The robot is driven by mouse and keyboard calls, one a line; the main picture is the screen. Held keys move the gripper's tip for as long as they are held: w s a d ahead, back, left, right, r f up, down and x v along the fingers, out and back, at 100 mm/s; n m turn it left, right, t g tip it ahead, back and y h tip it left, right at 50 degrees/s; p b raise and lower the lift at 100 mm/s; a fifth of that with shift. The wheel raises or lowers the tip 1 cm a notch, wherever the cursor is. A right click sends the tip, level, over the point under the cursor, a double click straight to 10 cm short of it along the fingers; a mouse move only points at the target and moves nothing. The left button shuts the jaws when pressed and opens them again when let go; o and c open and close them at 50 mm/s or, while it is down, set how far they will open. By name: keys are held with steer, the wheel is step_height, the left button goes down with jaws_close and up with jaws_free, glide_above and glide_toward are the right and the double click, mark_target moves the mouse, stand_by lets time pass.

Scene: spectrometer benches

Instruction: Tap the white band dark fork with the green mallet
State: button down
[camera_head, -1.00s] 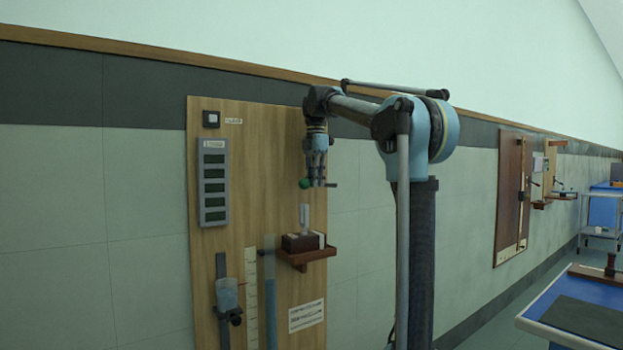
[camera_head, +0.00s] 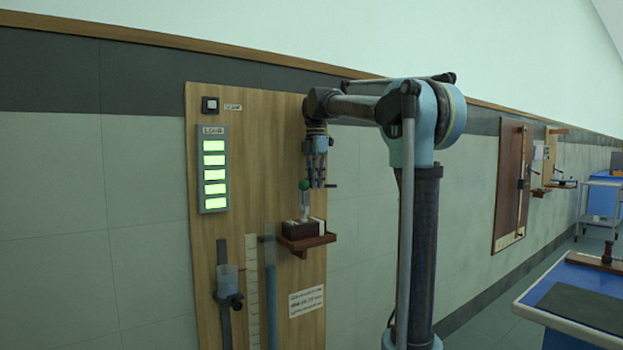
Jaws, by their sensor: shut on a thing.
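My gripper (camera_head: 317,181) points down in front of the wooden board and is shut on the green mallet. The mallet's round green head (camera_head: 304,185) sticks out on the left of the fingers; a short dark handle end shows on the right. A pale grey fork (camera_head: 304,206) stands upright in a dark block with white parts on a small brown shelf (camera_head: 306,245). The mallet head is at the top of the fork in the picture; whether they touch cannot be told. No white band can be made out on the fork at this size.
The wooden board (camera_head: 257,130) carries a meter (camera_head: 213,169) labelled LOUD with all its green bars lit. Below are a clear tube with bluish liquid and a pale scale strip. A blue-topped table (camera_head: 540,296) stands at right; another board hangs farther along the wall.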

steer(key=shift+r, duration=3.6)
